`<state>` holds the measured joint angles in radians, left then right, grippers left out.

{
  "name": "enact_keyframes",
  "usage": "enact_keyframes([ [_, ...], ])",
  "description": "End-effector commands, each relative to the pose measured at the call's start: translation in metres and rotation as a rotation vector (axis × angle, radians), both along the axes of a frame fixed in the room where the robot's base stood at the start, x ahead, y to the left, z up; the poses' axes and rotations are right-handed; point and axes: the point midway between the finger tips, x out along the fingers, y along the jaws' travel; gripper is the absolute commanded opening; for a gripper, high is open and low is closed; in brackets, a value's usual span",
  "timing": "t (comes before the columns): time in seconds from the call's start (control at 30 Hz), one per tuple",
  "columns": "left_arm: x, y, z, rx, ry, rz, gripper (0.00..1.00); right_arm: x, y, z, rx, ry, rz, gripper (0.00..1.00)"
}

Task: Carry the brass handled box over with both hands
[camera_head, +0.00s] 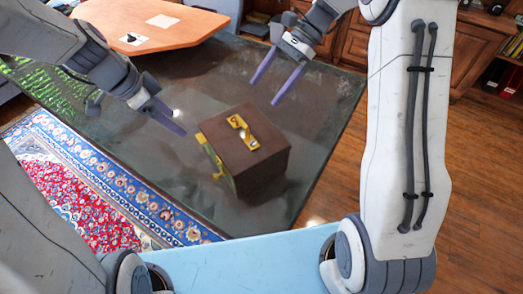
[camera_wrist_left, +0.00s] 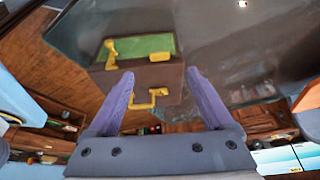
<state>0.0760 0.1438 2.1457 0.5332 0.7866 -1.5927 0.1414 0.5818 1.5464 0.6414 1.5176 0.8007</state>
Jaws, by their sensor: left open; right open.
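The brass handled box (camera_head: 245,155) is a dark brown box with yellow brass fittings on its top and left side. It rests on the dark green surface in the middle of the head view. The box also shows in the left wrist view (camera_wrist_left: 150,76), with a yellow handle and a green panel, beyond the fingertips. My left gripper (camera_head: 172,118) is open and empty, to the left of the box and apart from it. Its purple fingers also show in the left wrist view (camera_wrist_left: 160,82). My right gripper (camera_head: 274,84) is open and empty, beyond the box and above it.
A wooden table (camera_head: 150,22) with small items stands at the back left. A red and blue patterned rug (camera_head: 85,185) lies at the left. Wooden bookcases (camera_head: 480,50) stand at the back right. The dark surface around the box is clear.

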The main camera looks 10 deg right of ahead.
Motion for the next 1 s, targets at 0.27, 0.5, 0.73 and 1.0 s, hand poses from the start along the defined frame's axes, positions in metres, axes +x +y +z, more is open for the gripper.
enact_keyframes([
  [0.27,0.0,0.001,0.0,0.0,0.0,0.002,0.85,0.0,0.001,0.0,0.0,0.0,0.001,1.0],
  [0.5,0.001,-0.004,-0.014,-0.002,0.004,0.0,0.85,-0.004,0.01,-0.01,0.001,0.003,0.003,1.0],
  [0.73,0.007,-0.019,-0.051,0.0,0.007,-0.003,0.85,-0.017,0.036,-0.038,-0.001,0.004,0.003,1.0],
  [1.0,0.014,-0.033,-0.087,0.0,0.003,-0.001,0.85,-0.028,0.06,-0.066,0.0,0.002,0.001,1.0],
])
